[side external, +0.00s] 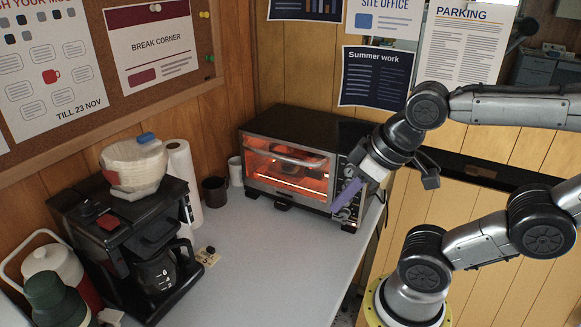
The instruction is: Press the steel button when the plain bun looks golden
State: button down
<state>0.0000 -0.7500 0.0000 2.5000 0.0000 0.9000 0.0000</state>
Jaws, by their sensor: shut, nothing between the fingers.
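The toaster oven (318,127) stands at the back of the counter, its window (270,172) glowing orange. Darker shapes show inside behind the glass. I cannot tell which is the plain bun or how browned it is. My gripper (340,203) is shut and empty, its purple fingers pointing down and left in front of the oven's control panel at the right end. The fingers and wrist cover part of the panel. I cannot make out the steel button, or whether the fingertips touch the panel.
A black coffee maker (100,238) with a glass carafe (155,275) stands at the left. A paper towel roll (184,170), a dark mug (214,191) and a white cup (236,170) stand left of the oven. The counter (270,255) in front of the oven is clear.

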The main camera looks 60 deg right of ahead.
dwell(0.3)
jog(key=w+d+f+n+g+h, duration=0.2)
jog(key=w+d+f+n+h, duration=0.25)
jog(key=w+d+n, duration=0.35)
jog(key=w+d+f+n+g+h, duration=0.25)
jog(key=w+d+f+n, duration=0.2)
jog(key=n, duration=0.55)
jog(key=s+f+n+g, duration=0.1)
jog(key=f+n, duration=0.2)
jog(key=f, duration=0.4)
jog(key=s+d+f+n+h, duration=0.1)
jog(key=s+f+n, duration=0.1)
jog(key=f, duration=0.5)
jog(key=s+d+f+n+g, duration=0.1)
jog(key=f+n, duration=0.3)
jog(key=f, duration=0.3)
jog(key=shift+s+d+n+g+h, duration=0.2)
jog(key=shift+s+n+g+h, duration=0.05)
jog(key=shift+n+g+h, duration=0.15)
jog(key=shift+s+f, duration=0.25)
jog(key=shift+s, duration=0.1)
